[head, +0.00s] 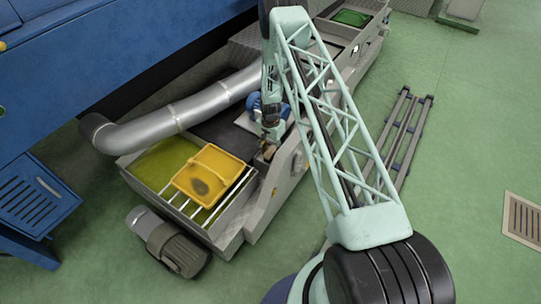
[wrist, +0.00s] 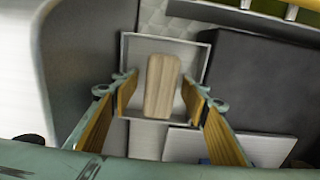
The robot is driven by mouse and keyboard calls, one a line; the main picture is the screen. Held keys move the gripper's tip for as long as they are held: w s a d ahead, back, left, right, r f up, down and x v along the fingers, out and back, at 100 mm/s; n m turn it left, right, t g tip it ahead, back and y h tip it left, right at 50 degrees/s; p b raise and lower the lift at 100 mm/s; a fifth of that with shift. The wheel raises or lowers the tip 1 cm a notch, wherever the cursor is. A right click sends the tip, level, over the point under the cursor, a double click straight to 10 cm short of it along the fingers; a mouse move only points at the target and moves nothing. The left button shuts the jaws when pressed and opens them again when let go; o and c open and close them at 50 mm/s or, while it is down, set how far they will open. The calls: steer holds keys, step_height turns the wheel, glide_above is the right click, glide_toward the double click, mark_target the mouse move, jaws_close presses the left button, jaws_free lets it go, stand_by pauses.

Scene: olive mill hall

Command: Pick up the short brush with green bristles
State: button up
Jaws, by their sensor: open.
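A short wooden brush back (wrist: 163,86) shows in the wrist view, pale tan with rounded corners, inside a small grey metal tray (wrist: 194,56). No bristles show, so I cannot tell their colour. My gripper (wrist: 161,94) is open, with one yellow-padded finger on each side of the wooden piece and apparent gaps on both sides. I cannot tell how far the fingertips are above it. In the head view my gripper (head: 269,130) points down over the small tray at the machine's side, and the arm partly hides that spot.
A yellow crate (head: 209,174) with a dark patch inside rests on bars over a basin of green liquid (head: 158,164). A silver pipe (head: 190,110) runs behind. A dark panel (wrist: 248,80) and pale plate (wrist: 205,145) flank the tray.

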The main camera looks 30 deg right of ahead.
mark_target(270, 151)
steer(key=shift+c, duration=0.2)
stand_by(0.4)
steer(key=c, duration=0.9)
steer(key=shift+r, duration=0.15)
steer(key=shift+c, duration=0.2)
steer(key=shift+r+p, duration=0.8)
steer(key=shift+r, duration=4.05)
steer(key=shift+o, duration=0.5)
